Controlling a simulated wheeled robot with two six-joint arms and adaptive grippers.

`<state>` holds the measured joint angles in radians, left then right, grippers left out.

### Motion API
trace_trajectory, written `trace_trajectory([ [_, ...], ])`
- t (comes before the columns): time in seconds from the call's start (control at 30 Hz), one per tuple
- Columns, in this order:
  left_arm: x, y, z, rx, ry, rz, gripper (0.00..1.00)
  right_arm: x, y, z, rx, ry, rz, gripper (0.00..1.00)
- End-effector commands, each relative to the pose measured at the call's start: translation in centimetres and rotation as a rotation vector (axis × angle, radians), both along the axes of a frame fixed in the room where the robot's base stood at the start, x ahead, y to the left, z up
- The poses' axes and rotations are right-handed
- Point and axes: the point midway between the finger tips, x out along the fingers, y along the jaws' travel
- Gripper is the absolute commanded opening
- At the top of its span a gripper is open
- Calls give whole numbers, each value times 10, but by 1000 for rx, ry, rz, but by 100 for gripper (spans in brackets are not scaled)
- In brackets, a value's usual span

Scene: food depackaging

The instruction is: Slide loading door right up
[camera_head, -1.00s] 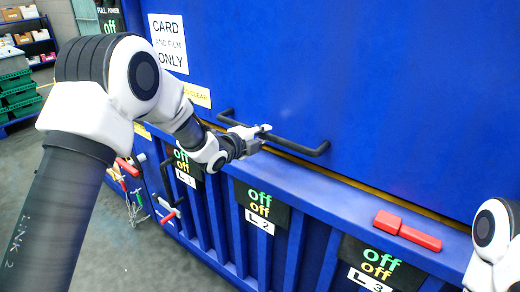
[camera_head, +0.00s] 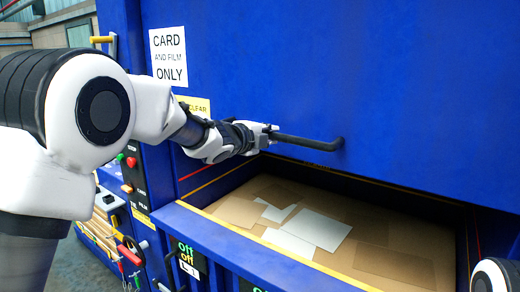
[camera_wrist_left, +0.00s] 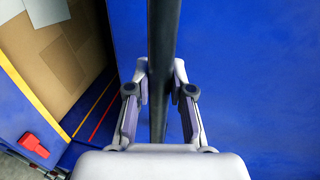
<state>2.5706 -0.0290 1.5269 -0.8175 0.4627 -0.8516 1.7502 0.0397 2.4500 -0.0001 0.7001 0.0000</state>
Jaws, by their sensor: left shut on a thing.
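The blue loading door (camera_head: 400,80) fills the upper part of the head view and stands raised above a dark opening. A black bar handle (camera_head: 310,143) runs along its lower edge. My left gripper (camera_head: 268,133) is at the handle's left part. In the left wrist view the handle (camera_wrist_left: 164,50) passes between the fingers of my left gripper (camera_wrist_left: 160,90), which are closed around it. Through the opening I see brown and white card sheets (camera_head: 310,228). Part of my right arm shows at the bottom right corner; its gripper is out of view.
The blue front wall with a yellow-edged rim (camera_head: 290,258) stands below the opening. A control panel with red and green buttons (camera_head: 131,162) is at the left.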

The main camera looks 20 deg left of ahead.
Motion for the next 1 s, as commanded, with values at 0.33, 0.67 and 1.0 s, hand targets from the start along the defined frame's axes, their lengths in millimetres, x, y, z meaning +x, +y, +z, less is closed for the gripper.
trace_trajectory([
  [0.33,0,-8,60,-3,-8,0,0,0,0,41,0,0,0,40],
  [0.67,0,-9,61,-3,-5,0,0,0,0,41,0,0,0,40],
  [1.0,0,-9,59,-1,-2,1,47,0,0,41,0,0,0,40],
])
